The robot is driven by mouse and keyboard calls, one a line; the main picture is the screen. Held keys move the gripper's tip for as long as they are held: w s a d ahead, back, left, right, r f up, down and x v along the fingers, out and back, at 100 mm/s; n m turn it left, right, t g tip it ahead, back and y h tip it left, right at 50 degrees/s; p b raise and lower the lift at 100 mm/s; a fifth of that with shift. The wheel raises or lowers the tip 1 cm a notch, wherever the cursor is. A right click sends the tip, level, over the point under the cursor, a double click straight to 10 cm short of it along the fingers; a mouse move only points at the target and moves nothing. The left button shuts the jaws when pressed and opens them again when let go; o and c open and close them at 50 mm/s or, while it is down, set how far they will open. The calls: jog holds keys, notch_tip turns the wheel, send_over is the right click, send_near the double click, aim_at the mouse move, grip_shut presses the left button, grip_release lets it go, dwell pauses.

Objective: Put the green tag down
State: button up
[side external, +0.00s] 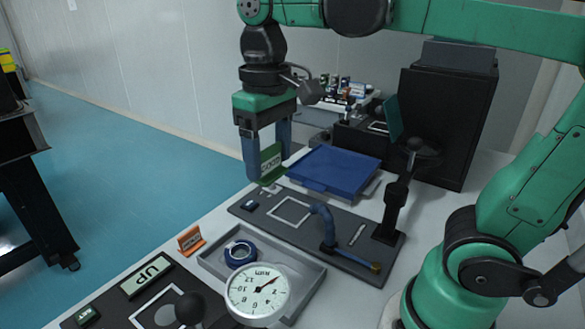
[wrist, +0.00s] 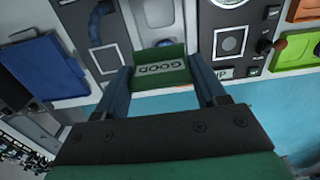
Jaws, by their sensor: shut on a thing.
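The green tag (side external: 270,161) carries a pale label that reads GOOD. My gripper (side external: 268,168) has blue fingers and is shut on the tag, one finger on each side. In the side view the tag hangs beyond the far left edge of the dark panel, close to the table's edge. In the wrist view the gripper (wrist: 165,85) holds it over the pale table edge. I cannot tell its exact height above the table.
An orange tag (side external: 191,240) stands on the table. A grey tray (side external: 312,283) holds a blue tape roll (side external: 240,254). A dial gauge (side external: 257,291) stands in front. A blue box (side external: 333,171) lies behind a dark panel (side external: 283,244) with a white square outline and a blue curved handle.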

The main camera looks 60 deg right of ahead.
jog(key=shift+s+f, duration=0.5)
jog(key=shift+s, duration=0.15)
notch_tip(320, 180, down, 20)
jog(key=shift+r, duration=0.15)
jog(key=o, duration=1.2)
jog(key=shift+o, duration=0.2)
notch_tip(320, 180, up, 12)
jog(key=w+d+t, duration=0.1)
jog(key=d+t, duration=0.1)
jog(key=t, duration=0.5)
jog(key=shift+w+d, duration=0.3)
jog(key=shift+w, duration=0.1)
